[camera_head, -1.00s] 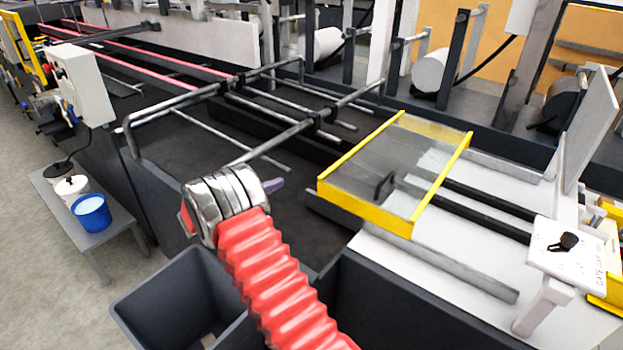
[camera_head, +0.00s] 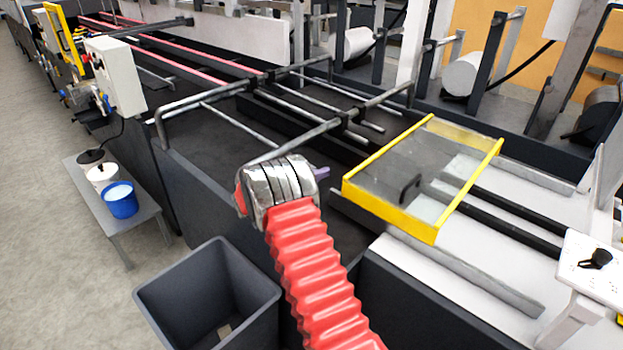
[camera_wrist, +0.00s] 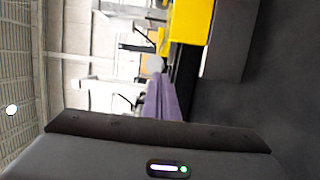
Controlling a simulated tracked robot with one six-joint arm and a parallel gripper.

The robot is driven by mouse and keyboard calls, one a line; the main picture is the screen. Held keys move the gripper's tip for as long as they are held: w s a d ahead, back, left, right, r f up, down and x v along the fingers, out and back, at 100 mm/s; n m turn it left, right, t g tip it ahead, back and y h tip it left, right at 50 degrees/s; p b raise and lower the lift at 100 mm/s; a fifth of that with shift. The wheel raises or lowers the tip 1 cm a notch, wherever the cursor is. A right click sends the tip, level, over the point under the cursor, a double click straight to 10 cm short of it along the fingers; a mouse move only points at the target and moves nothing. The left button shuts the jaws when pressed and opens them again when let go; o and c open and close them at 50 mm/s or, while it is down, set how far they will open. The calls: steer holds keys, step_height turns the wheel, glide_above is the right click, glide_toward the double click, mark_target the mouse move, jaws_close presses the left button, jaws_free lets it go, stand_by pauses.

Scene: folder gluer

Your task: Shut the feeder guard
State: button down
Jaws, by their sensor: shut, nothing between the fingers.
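The feeder guard (camera_head: 390,211) is a clear panel in a yellow frame with a black handle (camera_head: 409,187), at right of centre in the head view. It spans the feeder's white bed; I cannot tell whether it is fully down. My gripper has purple fingers (camera_head: 323,172), which show just left of the guard's near left corner, with a small gap in the picture. The fingers are shut and empty. In the wrist view the purple fingers (camera_wrist: 162,98) lie together, below part of the yellow frame (camera_wrist: 192,20). My wrist hides part of the machine's edge.
A metal rail (camera_head: 300,135) runs just behind my wrist. A dark bin (camera_head: 208,290) stands at lower left, and a bench with a blue bucket (camera_head: 121,200) is further left. A white control panel (camera_head: 593,268) is at right. Grey floor is open at far left.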

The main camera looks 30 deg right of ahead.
steer(key=shift+s+d, duration=0.75)
steer(key=shift+s, duration=0.2)
steer(key=shift+s+d, duration=0.75)
steer(key=shift+s, duration=0.2)
